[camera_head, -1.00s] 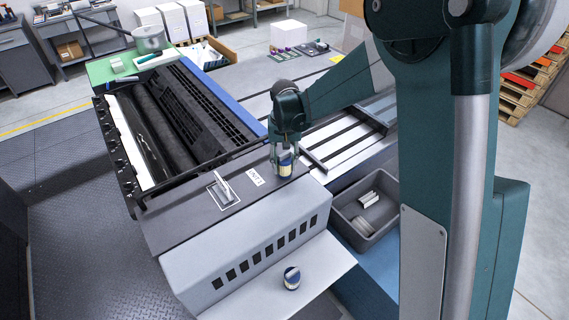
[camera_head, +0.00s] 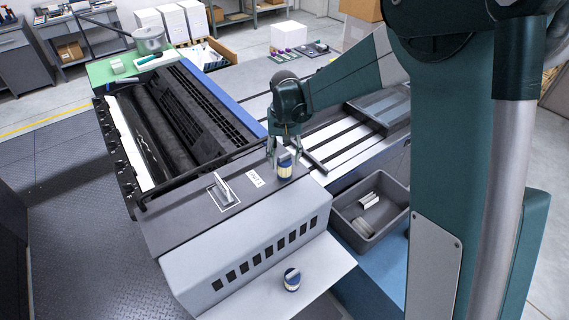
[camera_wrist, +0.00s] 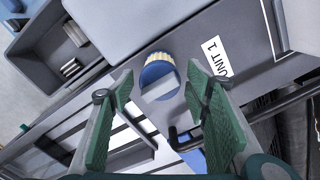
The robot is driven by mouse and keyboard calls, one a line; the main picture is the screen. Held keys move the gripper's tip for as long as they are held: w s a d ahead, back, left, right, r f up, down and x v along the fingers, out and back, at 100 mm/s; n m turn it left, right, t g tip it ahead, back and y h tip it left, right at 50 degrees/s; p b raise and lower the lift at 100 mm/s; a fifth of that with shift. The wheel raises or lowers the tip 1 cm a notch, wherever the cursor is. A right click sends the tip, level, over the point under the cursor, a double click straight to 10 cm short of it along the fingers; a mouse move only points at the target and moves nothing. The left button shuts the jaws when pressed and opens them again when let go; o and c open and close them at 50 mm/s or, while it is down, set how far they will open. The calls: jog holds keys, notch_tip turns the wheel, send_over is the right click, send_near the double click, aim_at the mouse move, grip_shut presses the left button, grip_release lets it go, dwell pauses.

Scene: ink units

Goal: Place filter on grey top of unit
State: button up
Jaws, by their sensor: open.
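A short round filter with a blue body and a cream band (camera_head: 285,171) stands upright on the grey top of the unit (camera_head: 190,215), just right of the UNIT 1 label (camera_head: 254,179). My gripper (camera_head: 285,148) is open just above it, with its fingers spread to either side. In the wrist view the filter (camera_wrist: 158,74) shows between and beyond the green fingertips (camera_wrist: 160,84), with a gap on each side. A second, similar filter (camera_head: 292,279) sits on the light shelf (camera_head: 255,300) in front of the unit.
A white upright piece (camera_head: 224,189) stands in a white outlined square left of the label. A grey bin (camera_head: 345,205) with pale pieces is to the right. The roller bay (camera_head: 170,120) lies behind left, and a dark bar runs along its edge near my gripper.

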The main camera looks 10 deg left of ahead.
notch_tip(320, 180, up, 9)
jog(key=shift+f, duration=0.1)
dwell(0.3)
dwell(0.6)
jog(key=shift+d, duration=0.1)
jog(key=shift+s+d+r, duration=0.1)
jog(key=shift+d+r, duration=0.1)
jog(key=shift+r, duration=0.05)
jog(key=s+d+r+t, duration=0.1)
jog(key=s+d+r, duration=0.3)
jog(key=d, duration=0.2)
jog(key=s+d+r+m+t, duration=0.1)
jog(key=s+d+r, duration=0.25)
jog(key=d, duration=0.35)
jog(key=s+d+r+t, duration=0.1)
jog(key=s+d+r, duration=0.2)
jog(key=s+d, duration=0.25)
jog(key=s+d+f+m+t, duration=0.1)
jog(key=s+d+t, duration=0.3)
jog(key=s+d, duration=1.1)
jog(key=s+f, duration=0.1)
jog(key=s, duration=0.2)
jog(key=shift+f, duration=0.15)
